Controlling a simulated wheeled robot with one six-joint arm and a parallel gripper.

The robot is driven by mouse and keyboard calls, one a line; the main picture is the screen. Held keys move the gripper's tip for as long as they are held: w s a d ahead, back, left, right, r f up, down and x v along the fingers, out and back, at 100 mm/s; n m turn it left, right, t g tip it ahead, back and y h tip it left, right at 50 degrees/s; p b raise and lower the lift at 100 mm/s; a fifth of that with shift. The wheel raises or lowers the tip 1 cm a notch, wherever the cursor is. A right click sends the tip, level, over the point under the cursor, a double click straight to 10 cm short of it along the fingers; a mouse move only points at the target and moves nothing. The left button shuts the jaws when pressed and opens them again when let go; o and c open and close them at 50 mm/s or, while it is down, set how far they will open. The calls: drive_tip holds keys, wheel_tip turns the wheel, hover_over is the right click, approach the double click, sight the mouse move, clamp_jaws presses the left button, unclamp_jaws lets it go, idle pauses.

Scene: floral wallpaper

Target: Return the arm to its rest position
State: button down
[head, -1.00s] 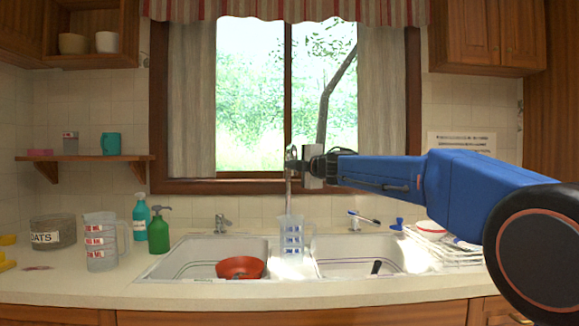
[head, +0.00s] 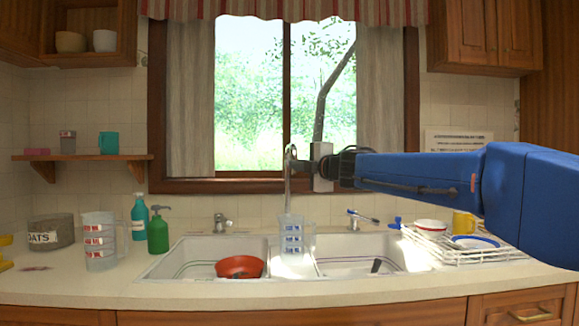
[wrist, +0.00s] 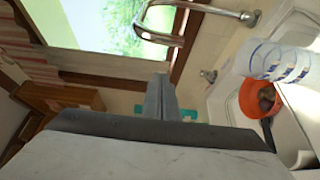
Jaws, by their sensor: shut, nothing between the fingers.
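My gripper (head: 305,168) is at the end of my blue arm, in front of the window and close to the tall tap (head: 288,175) in the head view. In the wrist view my gripper's grey fingers (wrist: 160,95) are together with nothing between them. The tap's curved spout (wrist: 160,35) shows beyond them there. My arm reaches in from the right, above the sink and counter, touching nothing that I can see.
A clear measuring jug (head: 291,238) stands under the tap, between the basins. A red bowl (head: 240,267) is in the left basin. The dish rack (head: 470,258) holds a yellow mug (head: 463,224) and dishes below my arm. Another jug (head: 98,240) stands left.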

drive_tip(key=s+d+f+m+t+h, duration=0.1)
drive_tip(key=s+d+f+m+h, duration=0.1)
drive_tip(key=s+d+m+h, duration=0.3)
drive_tip(key=s+d+f+m+h, duration=0.1)
drive_tip(key=s+d+f+m, duration=0.15)
drive_tip(key=d, duration=0.45)
drive_tip(key=s+d+f+m+g+h, duration=0.3)
drive_tip(key=s+d+f+m+h, duration=0.2)
drive_tip(key=s+d+f+m, duration=0.6)
drive_tip(key=s+a+f+m+g+y, duration=0.2)
drive_tip(key=s+f+m+g, duration=0.3)
drive_tip(key=s+f, duration=2.4)
drive_tip(key=g, duration=0.4)
drive_tip(key=shift+s+a+f+y, duration=0.15)
drive_tip(key=shift+s+f+y, duration=0.1)
drive_tip(key=shift+s+y, duration=0.05)
drive_tip(key=shift+w, duration=0.15)
